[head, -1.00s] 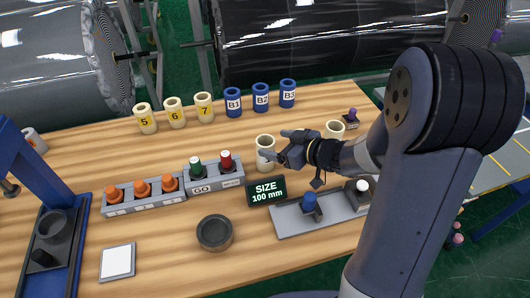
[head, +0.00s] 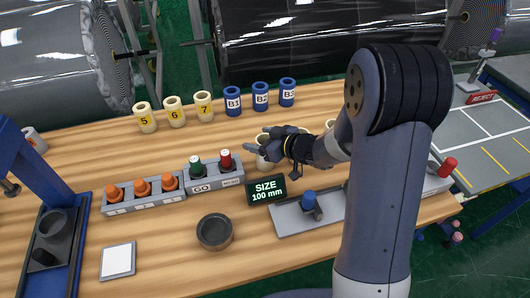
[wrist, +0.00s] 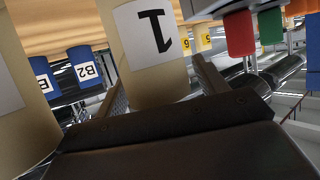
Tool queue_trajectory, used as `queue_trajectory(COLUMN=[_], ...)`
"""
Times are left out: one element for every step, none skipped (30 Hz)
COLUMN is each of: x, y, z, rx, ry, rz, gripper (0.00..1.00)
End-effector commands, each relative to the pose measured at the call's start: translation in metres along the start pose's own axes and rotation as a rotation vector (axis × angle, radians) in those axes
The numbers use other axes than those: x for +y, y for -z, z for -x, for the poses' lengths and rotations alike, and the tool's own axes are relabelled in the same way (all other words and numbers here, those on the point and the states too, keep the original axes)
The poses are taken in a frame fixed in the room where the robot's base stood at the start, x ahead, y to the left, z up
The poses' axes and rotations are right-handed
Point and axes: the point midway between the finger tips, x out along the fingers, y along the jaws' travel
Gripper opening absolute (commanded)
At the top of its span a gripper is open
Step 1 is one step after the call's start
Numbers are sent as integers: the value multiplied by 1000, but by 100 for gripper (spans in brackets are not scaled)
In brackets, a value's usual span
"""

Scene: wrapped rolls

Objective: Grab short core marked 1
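The short core marked 1 (wrist: 150,45) is a cream tube with a black 1 on a white label. It appears upside down in the wrist view, between my gripper's two fingers, and partly shows in the head view (head: 263,163) beneath the gripper. My gripper (head: 264,143) points left over the wooden bench. In the wrist view my gripper (wrist: 162,92) is spread, with a finger on each side of the core. A narrow gap shows on the right side; contact on the left is unclear.
Another cream core (wrist: 18,95) stands close beside my gripper. A SIZE 100 mm sign (head: 266,190) and a grey fixture (head: 290,219) stand in front. Bare wood (head: 105,160) lies left.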

Motion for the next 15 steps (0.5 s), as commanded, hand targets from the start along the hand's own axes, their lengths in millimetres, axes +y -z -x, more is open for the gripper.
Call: queue_trajectory(x=[0, 0, 0, 0, 0, 0, 0, 0, 0, 0, 0, 0, 0, 0, 0], y=[0, 0, 0, 0, 0, 0, 0, 0, 0, 0, 0, 0, 0, 0, 0], z=[0, 0, 0, 0, 0, 0, 0, 0, 0, 0, 0, 0, 0, 0, 0], rx=[0, 0, 0, 0, 0, 0, 0, 0, 0, 0, 0, 0, 0, 0, 0], ry=[0, 0, 0, 0, 0, 0, 0, 0, 0, 0, 0, 0, 0, 0, 0], rz=[0, 0, 0, 0, 0, 0, 0, 0, 0, 0, 0, 0, 0, 0, 0], gripper=[64, 61, 58, 56, 53, 50, 48, 45, 42, 39, 37, 34, 31, 29, 26])
